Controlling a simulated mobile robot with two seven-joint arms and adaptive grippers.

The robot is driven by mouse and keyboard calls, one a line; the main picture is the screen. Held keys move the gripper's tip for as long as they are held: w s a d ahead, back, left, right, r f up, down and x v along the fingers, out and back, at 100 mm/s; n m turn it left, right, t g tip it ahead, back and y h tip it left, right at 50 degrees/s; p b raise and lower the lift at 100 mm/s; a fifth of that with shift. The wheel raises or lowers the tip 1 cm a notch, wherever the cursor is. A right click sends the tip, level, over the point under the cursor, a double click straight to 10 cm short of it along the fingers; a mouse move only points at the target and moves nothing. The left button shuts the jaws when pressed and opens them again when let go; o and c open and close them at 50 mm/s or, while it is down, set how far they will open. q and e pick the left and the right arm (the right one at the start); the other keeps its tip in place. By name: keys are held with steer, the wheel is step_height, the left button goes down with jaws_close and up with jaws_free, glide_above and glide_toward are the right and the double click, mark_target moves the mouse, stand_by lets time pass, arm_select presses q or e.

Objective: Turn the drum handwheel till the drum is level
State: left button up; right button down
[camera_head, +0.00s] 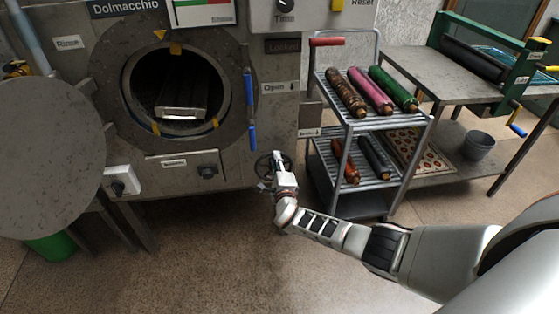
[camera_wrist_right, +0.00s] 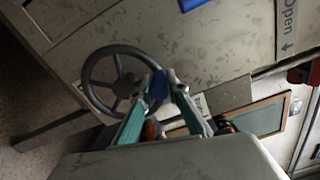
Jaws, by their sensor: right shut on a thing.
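The drum (camera_head: 150,82) sits in the round opening of the grey machine, with a pale ribbed piece inside it. One yellow mark (camera_head: 175,48) is at the drum's top edge, right of and below another yellow mark (camera_head: 160,34) on the rim above. The dark handwheel (camera_head: 263,167) is low on the machine's front right, partly hidden by my right gripper (camera_head: 279,168). In the wrist view the spoked handwheel (camera_wrist_right: 90,75) shows clearly, with a blue knob (camera_wrist_right: 158,86) at its rim. My right gripper (camera_wrist_right: 160,88) is shut on this knob. My left gripper is out of view.
A metal trolley (camera_head: 325,118) with several coloured rolls stands right of the handwheel. A blue-handled lever (camera_head: 249,90) is right of the opening, above the handwheel. The open round door (camera_head: 45,155) is at left. The floor (camera_head: 190,255) in front is clear.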

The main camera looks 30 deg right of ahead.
steer(key=shift+w+a+r, duration=0.15)
steer(key=shift+a+r, duration=0.05)
steer(key=shift+r, duration=0.05)
stand_by(0.3)
steer(key=c, duration=2)
jaws_free()
steer(key=shift+o, duration=0.2)
steer(key=shift+f, duration=0.25)
steer(key=shift+s+a+f, duration=0.1)
steer(key=shift+s+a, duration=0.1)
steer(key=shift+s, duration=0.5)
steer(key=v, duration=1)
steer(key=shift+s+r, duration=0.25)
steer(key=shift+s, duration=0.05)
